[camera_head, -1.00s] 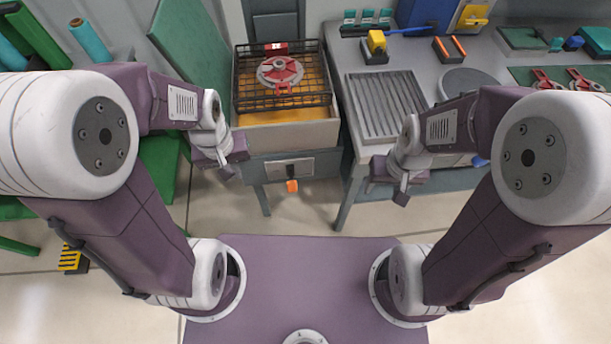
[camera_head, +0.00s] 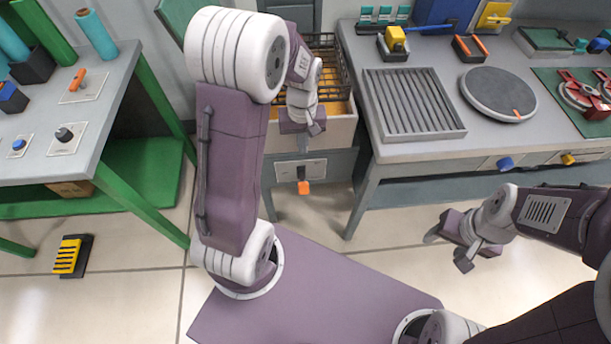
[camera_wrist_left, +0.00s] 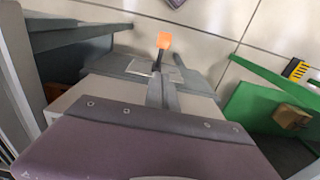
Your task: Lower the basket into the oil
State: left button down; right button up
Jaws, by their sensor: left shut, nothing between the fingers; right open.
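The black wire basket (camera_head: 324,42) is at the fryer, over the orange oil (camera_head: 338,106), largely hidden behind my left arm. The fryer's pale front wall (camera_head: 340,133) stands above a grey cabinet. A lever with an orange tip (camera_head: 303,187) points down from a plate on the cabinet front; the orange tip also shows in the left wrist view (camera_wrist_left: 165,41). My left gripper (camera_head: 304,146) is shut and empty, in front of the fryer wall, above the lever. Whether it touches the lever cannot be told. My right gripper (camera_head: 447,253) is open and empty over the floor.
A grey workbench (camera_head: 440,142) with a ribbed tray (camera_head: 412,104) and a round plate (camera_head: 498,94) adjoins the fryer on the right. A green-framed table (camera_head: 90,150) with knobs stands left. A yellow-and-black pedal (camera_head: 70,256) lies on the floor.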

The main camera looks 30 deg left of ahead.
pick_arm(q)
jog(key=shift+f, duration=0.1)
jog(key=b, duration=0.3)
send_over(303, 182)
jog(key=f, duration=1.2)
jog(key=shift+w+a, duration=0.15)
jog(key=shift+w, duration=0.25)
jog(key=shift+s+d+f, duration=0.25)
jog(key=shift+s+f, duration=0.15)
jog(key=shift+f, duration=0.15)
